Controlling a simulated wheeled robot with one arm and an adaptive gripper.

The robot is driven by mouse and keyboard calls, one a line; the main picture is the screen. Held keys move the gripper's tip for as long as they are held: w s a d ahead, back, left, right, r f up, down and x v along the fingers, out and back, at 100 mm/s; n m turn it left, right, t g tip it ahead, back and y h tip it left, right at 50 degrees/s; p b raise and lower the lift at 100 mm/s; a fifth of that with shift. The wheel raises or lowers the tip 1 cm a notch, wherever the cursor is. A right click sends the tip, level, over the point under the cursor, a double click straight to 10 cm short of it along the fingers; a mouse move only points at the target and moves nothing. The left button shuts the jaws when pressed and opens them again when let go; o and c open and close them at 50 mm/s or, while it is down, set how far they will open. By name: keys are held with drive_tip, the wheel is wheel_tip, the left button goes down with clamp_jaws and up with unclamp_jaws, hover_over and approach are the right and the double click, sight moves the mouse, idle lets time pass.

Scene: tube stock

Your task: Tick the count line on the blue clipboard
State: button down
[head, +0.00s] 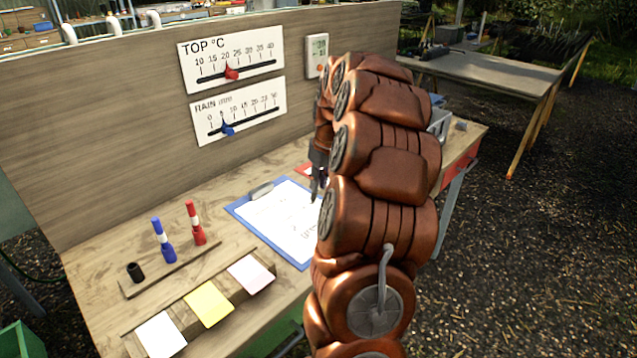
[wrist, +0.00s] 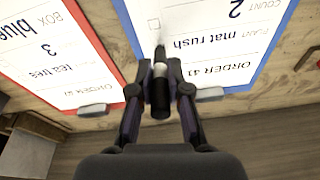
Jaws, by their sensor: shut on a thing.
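The blue clipboard (head: 283,218) lies on the bench with a white order sheet on it. In the wrist view the blue clipboard (wrist: 272,55) is upside down, and its sheet reads ORDER 41, PLANT mat rush, COUNT 2. My gripper (head: 317,190) is over the right part of this clipboard, partly hidden by my arm. In the wrist view my gripper (wrist: 160,92) is shut on a black marker (wrist: 160,98) with a pale band. I cannot tell whether the tip touches the paper.
A red clipboard (wrist: 85,30) lies beside the blue one. A blue marker (head: 163,241), a red marker (head: 195,223) and a black cap (head: 135,272) stand in a rack at left. Coloured cards (head: 208,304) lie at the front. A wooden panel with gauges rises behind.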

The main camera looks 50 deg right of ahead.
drive_tip(key=shift+w+d, duration=0.35)
drive_tip(key=shift+w, duration=0.2)
idle(0.9)
drive_tip(key=shift+r, duration=0.15)
idle(0.4)
drive_tip(key=shift+w+v, duration=0.15)
drive_tip(key=shift+v, duration=0.55)
drive_tip(key=shift+w+v, duration=0.15)
drive_tip(key=shift+v, duration=0.5)
drive_tip(key=shift+r, duration=0.1)
drive_tip(key=shift+a, duration=0.1)
